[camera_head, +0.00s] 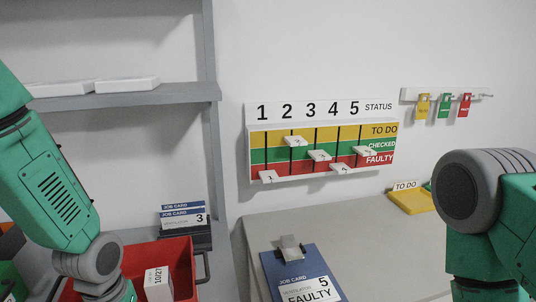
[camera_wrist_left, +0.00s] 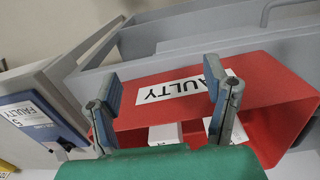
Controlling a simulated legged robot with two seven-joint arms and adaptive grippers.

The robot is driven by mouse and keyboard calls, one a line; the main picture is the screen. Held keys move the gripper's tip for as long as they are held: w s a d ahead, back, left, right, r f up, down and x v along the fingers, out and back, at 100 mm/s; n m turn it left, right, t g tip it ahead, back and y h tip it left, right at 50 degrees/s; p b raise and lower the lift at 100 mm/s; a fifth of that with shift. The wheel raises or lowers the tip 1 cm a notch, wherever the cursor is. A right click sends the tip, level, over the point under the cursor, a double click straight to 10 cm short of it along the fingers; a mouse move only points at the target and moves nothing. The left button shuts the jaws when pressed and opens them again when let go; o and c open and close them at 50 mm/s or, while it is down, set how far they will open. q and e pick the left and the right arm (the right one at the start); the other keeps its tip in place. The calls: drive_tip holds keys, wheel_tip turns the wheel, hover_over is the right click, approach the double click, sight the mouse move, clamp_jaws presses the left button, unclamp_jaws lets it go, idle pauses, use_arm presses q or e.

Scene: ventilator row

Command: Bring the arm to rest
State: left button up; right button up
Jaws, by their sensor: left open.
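My left arm (camera_head: 50,180) comes in from the left in the head view and reaches down at the lower left; its gripper is below that picture. In the left wrist view my left gripper (camera_wrist_left: 160,76) is open, its two fingers apart with nothing between them. It is over or close to a red bin (camera_wrist_left: 270,75) with a FAULTY label. The bin also shows in the head view (camera_head: 182,252), with a white box (camera_head: 158,284) inside. My right arm (camera_head: 490,220) is at the right edge; its gripper is out of view.
A grey table (camera_head: 370,240) carries a blue clipboard (camera_head: 273,264) reading 5 FAULTY and a yellow TO DO tray (camera_head: 418,203). A status board (camera_head: 320,108) hangs on the wall, with coloured tags (camera_head: 444,105) right of it. A grey shelf (camera_head: 170,93) stands left.

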use_arm(q)
drive_tip(key=s+a+f+m+b, duration=0.1)
drive_tip(key=s+f+m+b, duration=0.2)
drive_tip(key=s+f, duration=1.7)
drive_tip(key=shift+s+a+f+t+b, duration=0.15)
drive_tip(key=shift+a+f+t+b, duration=0.25)
drive_tip(key=shift+b, duration=0.7)
drive_tip(key=shift+f, duration=0.15)
drive_tip(key=shift+a+f, duration=0.1)
drive_tip(key=shift+a, duration=0.15)
drive_tip(key=shift+d, duration=0.3)
